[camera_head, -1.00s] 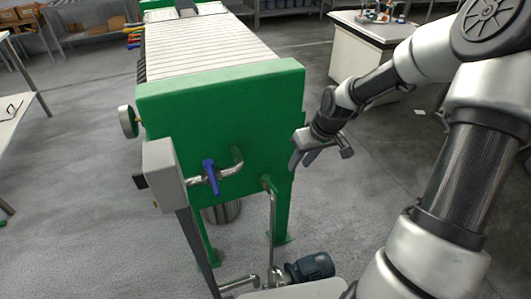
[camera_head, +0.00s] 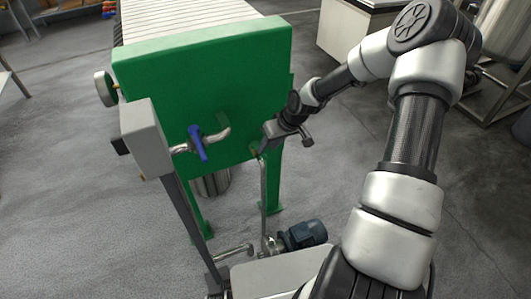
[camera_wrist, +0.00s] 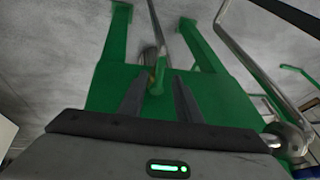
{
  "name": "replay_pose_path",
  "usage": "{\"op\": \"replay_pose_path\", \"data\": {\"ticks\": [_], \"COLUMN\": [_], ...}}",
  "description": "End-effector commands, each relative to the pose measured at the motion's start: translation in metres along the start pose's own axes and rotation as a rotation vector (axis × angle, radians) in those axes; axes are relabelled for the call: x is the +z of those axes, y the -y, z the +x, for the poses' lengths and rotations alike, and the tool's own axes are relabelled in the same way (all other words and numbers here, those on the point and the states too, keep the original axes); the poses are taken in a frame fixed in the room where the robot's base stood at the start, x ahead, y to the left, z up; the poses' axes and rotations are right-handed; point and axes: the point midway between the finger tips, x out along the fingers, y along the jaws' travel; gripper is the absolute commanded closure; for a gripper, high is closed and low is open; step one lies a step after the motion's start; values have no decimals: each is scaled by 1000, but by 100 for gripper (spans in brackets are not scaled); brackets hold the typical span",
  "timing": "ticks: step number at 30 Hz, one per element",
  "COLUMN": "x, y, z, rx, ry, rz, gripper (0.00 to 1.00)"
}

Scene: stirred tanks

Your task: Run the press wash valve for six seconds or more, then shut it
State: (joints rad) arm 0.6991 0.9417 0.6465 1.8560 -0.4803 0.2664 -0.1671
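The green filter press (camera_head: 215,80) stands with its end panel facing me. On the panel is a short metal pipe with a valve that has a blue lever (camera_head: 197,142). The lever points mostly up and down, slightly tilted, across the pipe. My gripper (camera_head: 264,146) is right of the lever, by the lower right part of the panel and apart from the lever. In the wrist view my gripper (camera_wrist: 160,85) has its two fingers spread with nothing clearly held; a thin pipe shows beyond them. The blue lever cannot be made out there.
A grey box on a post (camera_head: 146,137) stands just left of the valve. A thin upright pipe (camera_head: 263,195) runs below the panel to a dark blue motor pump (camera_head: 302,235).

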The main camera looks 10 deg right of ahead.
Motion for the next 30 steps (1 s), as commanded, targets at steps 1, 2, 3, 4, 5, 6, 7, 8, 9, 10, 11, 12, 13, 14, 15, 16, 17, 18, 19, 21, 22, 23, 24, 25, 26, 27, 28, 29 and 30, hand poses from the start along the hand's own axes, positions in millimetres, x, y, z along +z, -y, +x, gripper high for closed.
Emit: {"op": "replay_pose_path", "data": {"ticks": [1, 2, 3, 4, 5, 6, 7, 8, 9, 10, 11, 12, 13, 14, 15, 16, 17, 18, 19, 21, 22, 23, 24, 25, 26, 27, 28, 29, 30], "x": [2, 1, 1, 1, 0, 0, 0, 0, 0, 0, 0, 0, 0, 0, 0, 0, 0, 0, 0, 0, 0, 0, 0, 0, 0, 0, 0, 0, 0], "y": [0, 0, 0, 0, 0, 0, 0, 0, 0, 0, 0, 0, 0, 0, 0, 0, 0, 0, 0, 0, 0, 0, 0, 0, 0, 0, 0, 0, 0], "z": [11, 15, 20, 23, 26, 29, 30, 32, 33, 34, 34, 34, 34, 34, 34, 34, 34, 34, 34, 34, 34, 34, 34, 34, 34, 34, 34, 34, 34], "rx": [-1, -1, -1, -1, 0, 0, 0, 0, 0, 0, 1, 1, 1, 1, 1, 1, 1, 1, 1, 1, 1, 1, 1, 1, 1, 1, 1, 0, 0], "ry": [2, 2, 1, 0, 0, 0, 0, 0, 0, 0, 0, 0, 0, 0, 0, 0, 0, 0, 0, 0, 0, 0, 0, 0, 0, 0, 0, 0, 0], "rz": [0, 0, 1, 1, 0, 0, -1, -1, 0, 0, 0, 0, 1, 1, 1, 1, 1, 1, 1, 1, 1, 1, 1, 1, 1, 1, 1, 1, 1], "gripper": [69, 69, 69, 69, 69, 69, 69, 69, 69, 69, 69, 69, 69, 69, 69, 69, 69, 71, 76, 88, 93, 98, 100, 100, 100, 100, 100, 100, 100]}}
